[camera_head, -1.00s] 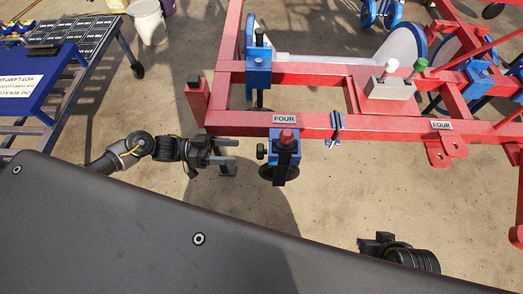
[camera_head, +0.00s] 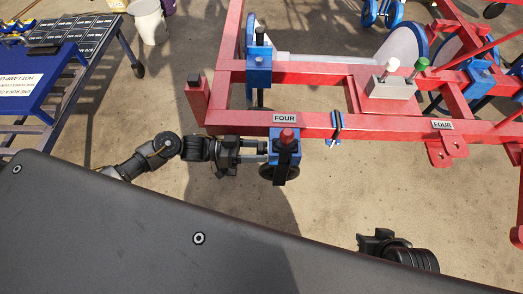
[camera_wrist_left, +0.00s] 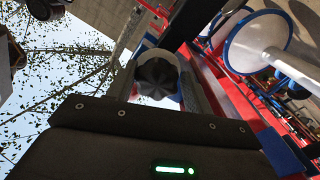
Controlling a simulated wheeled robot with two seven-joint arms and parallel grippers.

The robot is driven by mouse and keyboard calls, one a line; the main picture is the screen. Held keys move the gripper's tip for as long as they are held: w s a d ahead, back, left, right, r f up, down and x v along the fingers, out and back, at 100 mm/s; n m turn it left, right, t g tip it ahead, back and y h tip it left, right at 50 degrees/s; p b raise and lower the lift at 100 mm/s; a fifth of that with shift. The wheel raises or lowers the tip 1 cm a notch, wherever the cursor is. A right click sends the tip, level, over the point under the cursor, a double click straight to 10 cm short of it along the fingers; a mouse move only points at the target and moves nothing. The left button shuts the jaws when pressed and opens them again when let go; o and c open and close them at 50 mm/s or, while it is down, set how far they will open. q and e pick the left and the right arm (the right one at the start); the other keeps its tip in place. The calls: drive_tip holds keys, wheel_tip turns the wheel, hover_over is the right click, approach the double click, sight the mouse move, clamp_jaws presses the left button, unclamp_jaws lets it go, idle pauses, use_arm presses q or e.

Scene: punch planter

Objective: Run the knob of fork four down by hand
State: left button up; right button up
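Two plates on the red frame read FOUR: one (camera_head: 284,118) above a blue fork holder and one (camera_head: 441,125) farther right. The blue holder (camera_head: 272,146) carries a black upright piece with a red cap (camera_head: 287,135). Its black side knob faces left and is mostly hidden by my fingers in the head view. In the left wrist view, the lobed black knob (camera_wrist_left: 157,77) sits between the fingers. My left gripper (camera_head: 258,151) is open, one finger on each side of the knob; contact is unclear. My right gripper (camera_head: 374,243) is at lower right, its fingers unclear.
The red frame (camera_head: 380,124) runs across just beyond my left gripper, with a red post (camera_head: 196,98) at its left end. A grey block with white and green knobs (camera_head: 391,87) sits on it. A blue table (camera_head: 35,85) stands left. Floor between my grippers is clear.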

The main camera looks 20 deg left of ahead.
use_arm(q)
drive_tip(key=c, duration=0.6)
drive_tip(key=m, duration=0.2)
drive_tip(key=shift+w+m, duration=0.1)
drive_tip(key=shift+m, duration=0.2)
drive_tip(key=shift+c, duration=0.2)
drive_tip(key=shift+m, duration=0.5)
drive_tip(key=shift+a, duration=0.1)
drive_tip(key=o, duration=1)
drive_tip(key=shift+w, duration=0.15)
drive_tip(key=v, duration=1)
drive_tip(key=shift+s+a, duration=0.2)
drive_tip(key=shift+a, duration=0.1)
